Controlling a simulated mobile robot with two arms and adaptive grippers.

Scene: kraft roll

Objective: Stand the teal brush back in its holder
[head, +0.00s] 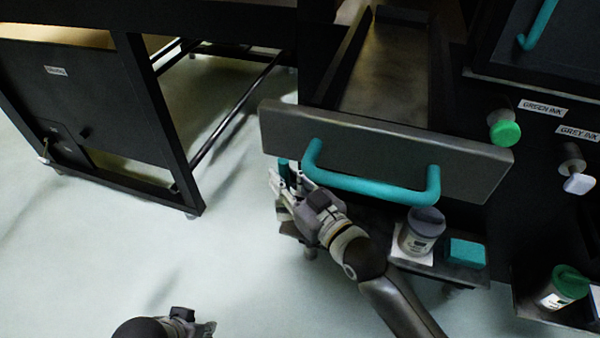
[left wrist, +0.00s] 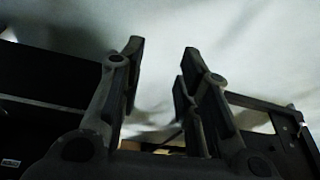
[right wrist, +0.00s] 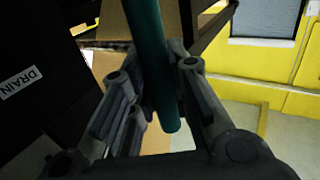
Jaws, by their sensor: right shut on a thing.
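The teal brush shows as a teal rod (right wrist: 150,60) in the right wrist view, running between the fingers with its rounded end near them. In the head view a short teal piece of it (head: 284,170) stands up at the fingertips. My right gripper (head: 287,187) is shut on this rod, just left of the drawer handle. My left gripper (head: 200,326) is at the bottom of the head view, apart from everything. Its fingers (left wrist: 160,85) are spread and empty in the left wrist view. I cannot make out the brush holder.
A drawer (head: 385,75) stands pulled out, its front carrying a teal handle (head: 370,185) close to my right gripper. A grey-lidded jar (head: 421,232) and a teal block (head: 466,252) sit on a low shelf. A green-lidded jar (head: 563,287) is at right. Open floor (head: 110,245) lies left.

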